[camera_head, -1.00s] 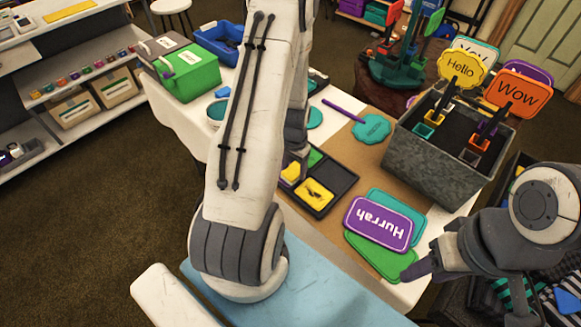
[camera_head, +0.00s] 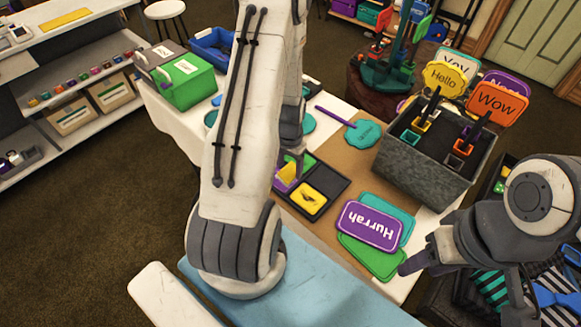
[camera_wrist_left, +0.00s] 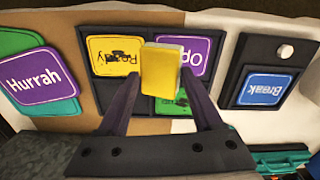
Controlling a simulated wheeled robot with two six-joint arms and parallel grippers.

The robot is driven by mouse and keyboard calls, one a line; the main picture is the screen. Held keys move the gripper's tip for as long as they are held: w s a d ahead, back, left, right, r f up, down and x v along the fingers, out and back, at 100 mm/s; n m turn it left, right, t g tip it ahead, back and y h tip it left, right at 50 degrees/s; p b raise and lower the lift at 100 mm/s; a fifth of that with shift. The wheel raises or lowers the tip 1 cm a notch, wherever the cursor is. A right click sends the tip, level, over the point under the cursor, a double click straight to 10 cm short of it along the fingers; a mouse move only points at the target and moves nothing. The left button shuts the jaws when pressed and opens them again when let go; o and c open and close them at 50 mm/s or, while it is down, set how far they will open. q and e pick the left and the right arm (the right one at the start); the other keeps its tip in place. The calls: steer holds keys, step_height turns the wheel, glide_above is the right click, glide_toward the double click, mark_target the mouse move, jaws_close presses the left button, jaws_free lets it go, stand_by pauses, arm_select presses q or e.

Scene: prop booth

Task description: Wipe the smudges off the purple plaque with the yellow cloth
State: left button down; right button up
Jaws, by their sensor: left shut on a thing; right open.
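A purple plaque lettered "...do" (camera_wrist_left: 200,58) lies in a compartment of the dark tray. In the head view its edge (camera_head: 283,184) shows below the yellow cloth. My left gripper (camera_wrist_left: 158,88) is shut on the yellow cloth (camera_wrist_left: 160,72), a folded pad, and holds it over that compartment, covering part of the plaque. I cannot tell whether they touch. I see no smudges on the plaque's visible part. A yellow plaque (camera_wrist_left: 101,56) beside it has dark marks. My right gripper (camera_head: 418,263) is open and empty, by the table's right front edge.
A purple "Hurrah" plaque (camera_head: 362,228) lies on teal and green plaques right of the tray (camera_head: 325,178). A grey bin (camera_head: 415,172) with signs stands behind it. A teal paddle (camera_head: 362,134) lies farther back.

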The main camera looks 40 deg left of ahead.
arm_select(q)
step_height(320, 180, up, 3)
steer(key=p, duration=0.2)
steer(key=shift+p, duration=0.3)
stand_by(0.4)
